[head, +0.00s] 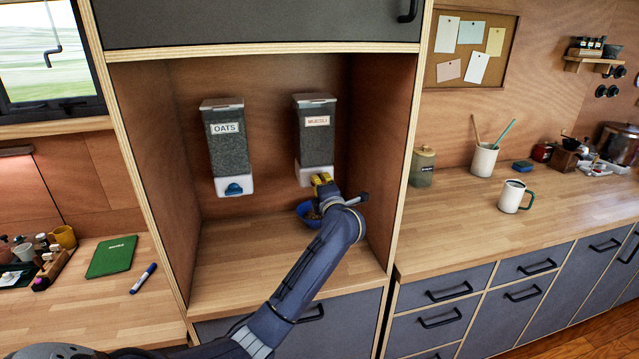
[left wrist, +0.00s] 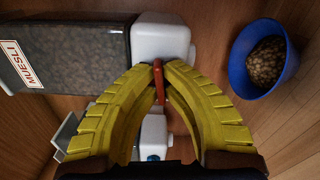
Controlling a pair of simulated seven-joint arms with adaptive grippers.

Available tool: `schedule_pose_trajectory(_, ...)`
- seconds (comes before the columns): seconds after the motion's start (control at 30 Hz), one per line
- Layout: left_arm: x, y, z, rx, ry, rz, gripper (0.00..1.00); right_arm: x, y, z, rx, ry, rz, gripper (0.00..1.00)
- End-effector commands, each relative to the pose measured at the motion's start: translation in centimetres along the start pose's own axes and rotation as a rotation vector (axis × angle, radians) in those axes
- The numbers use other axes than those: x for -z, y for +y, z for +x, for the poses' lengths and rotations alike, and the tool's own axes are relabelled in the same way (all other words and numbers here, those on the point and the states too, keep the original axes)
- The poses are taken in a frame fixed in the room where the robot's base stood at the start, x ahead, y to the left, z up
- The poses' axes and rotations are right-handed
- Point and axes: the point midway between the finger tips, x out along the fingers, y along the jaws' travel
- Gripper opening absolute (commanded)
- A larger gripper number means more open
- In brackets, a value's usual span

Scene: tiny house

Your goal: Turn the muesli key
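The muesli dispenser (head: 316,137) hangs on the alcove's back wall, a dark container with a white bottom and a MUESLI label. It also shows in the left wrist view (left wrist: 75,58). My left gripper (head: 322,180) is at the dispenser's white base. In the left wrist view, its yellow fingertips (left wrist: 159,68) close on both sides of the thin red-orange muesli key (left wrist: 158,84). The key is hidden behind the gripper in the head view. A blue bowl (head: 304,208) holding brown muesli stands below the dispenser. It also shows in the left wrist view (left wrist: 239,72). My right gripper is not in view.
An oats dispenser (head: 227,152) with a blue key (head: 233,189) hangs to the left. The alcove's side walls and top cabinet enclose the space around my arm. The alcove's counter (head: 225,255) is clear at left. A mug (head: 512,196) stands on the right counter.

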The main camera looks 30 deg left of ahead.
Motion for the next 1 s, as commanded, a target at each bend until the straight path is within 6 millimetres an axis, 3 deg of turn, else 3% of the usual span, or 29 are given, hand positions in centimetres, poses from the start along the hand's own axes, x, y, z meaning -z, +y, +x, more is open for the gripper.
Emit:
schedule_pose_trajectory(0.4,0.00,0.14,0.04,-0.003,0.000,0.155,0.00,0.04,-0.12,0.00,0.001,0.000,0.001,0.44)
schedule_pose_trajectory(0.93,0.00,0.13,0.03,-0.003,0.000,0.172,0.00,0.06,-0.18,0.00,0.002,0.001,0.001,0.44)
schedule_pose_trajectory(1.0,0.00,0.12,0.03,-0.002,0.000,0.172,0.14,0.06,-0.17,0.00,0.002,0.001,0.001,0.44)
